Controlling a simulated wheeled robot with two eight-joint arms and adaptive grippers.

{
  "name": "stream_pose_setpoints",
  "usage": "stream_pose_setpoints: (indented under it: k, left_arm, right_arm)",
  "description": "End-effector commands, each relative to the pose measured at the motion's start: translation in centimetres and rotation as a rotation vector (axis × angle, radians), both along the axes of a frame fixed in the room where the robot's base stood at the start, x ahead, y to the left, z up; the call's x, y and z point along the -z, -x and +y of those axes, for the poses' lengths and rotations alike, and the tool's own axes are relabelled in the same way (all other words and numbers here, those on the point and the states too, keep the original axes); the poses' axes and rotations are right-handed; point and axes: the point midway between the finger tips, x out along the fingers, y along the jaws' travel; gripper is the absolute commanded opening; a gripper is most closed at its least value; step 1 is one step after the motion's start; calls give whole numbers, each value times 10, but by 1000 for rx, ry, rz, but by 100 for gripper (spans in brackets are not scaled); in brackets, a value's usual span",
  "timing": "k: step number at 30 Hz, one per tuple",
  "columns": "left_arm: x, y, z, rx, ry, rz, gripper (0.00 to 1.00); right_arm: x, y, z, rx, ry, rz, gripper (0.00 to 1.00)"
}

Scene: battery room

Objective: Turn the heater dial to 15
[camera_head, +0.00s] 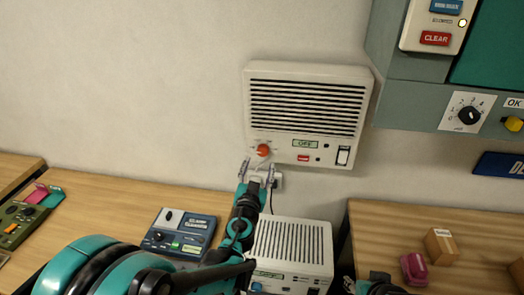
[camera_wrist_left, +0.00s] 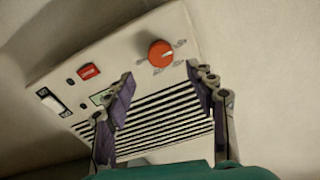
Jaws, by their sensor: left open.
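The heater (camera_head: 309,115) is a white box on the wall with black slats and a green label reading OFF. Its orange-red dial (camera_head: 263,150) sits at its lower left. My left gripper (camera_head: 257,168) is open just below the dial, its fingers pointing up. In the left wrist view the dial (camera_wrist_left: 161,53) shows a little beyond the gap between the fingertips (camera_wrist_left: 160,78), with nothing between them. The marks around the dial are too small to read. No fingers of my right gripper show.
A white switch (camera_head: 342,156) and a red button (camera_head: 303,158) are on the heater. Below stands a vented white box (camera_head: 292,248). A blue device (camera_head: 180,234) is on the left bench. A grey cabinet (camera_head: 408,103) hangs at right.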

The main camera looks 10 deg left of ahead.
Motion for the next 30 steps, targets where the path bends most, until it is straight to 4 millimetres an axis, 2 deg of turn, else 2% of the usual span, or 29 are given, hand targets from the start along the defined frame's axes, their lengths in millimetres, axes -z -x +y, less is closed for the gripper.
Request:
stream_pose_setpoints:
  k: [12, 17, 24, 25, 26, 30]
  left_arm:
    - [1, -62, 1, -2, 1, 2, 56]
    - [1, -73, 1, -2, 1, 2, 56]
    - [0, -74, 1, -3, 1, 1, 56]
    - [0, -74, 1, -3, 1, 1, 53]
    - [0, -74, 1, -3, 1, 1, 46]
    - [0, -74, 1, -3, 1, 1, 9]
  right_arm:
    - [10, 0, 0, 0, 0, 0, 40]
    - [11, 0, 0, 0, 0, 0, 40]
    - [11, 0, 0, 0, 0, 0, 40]
    - [11, 0, 0, 0, 0, 0, 40]
    - [11, 0, 0, 0, 0, 0, 40]
    - [11, 0, 0, 0, 0, 0, 40]
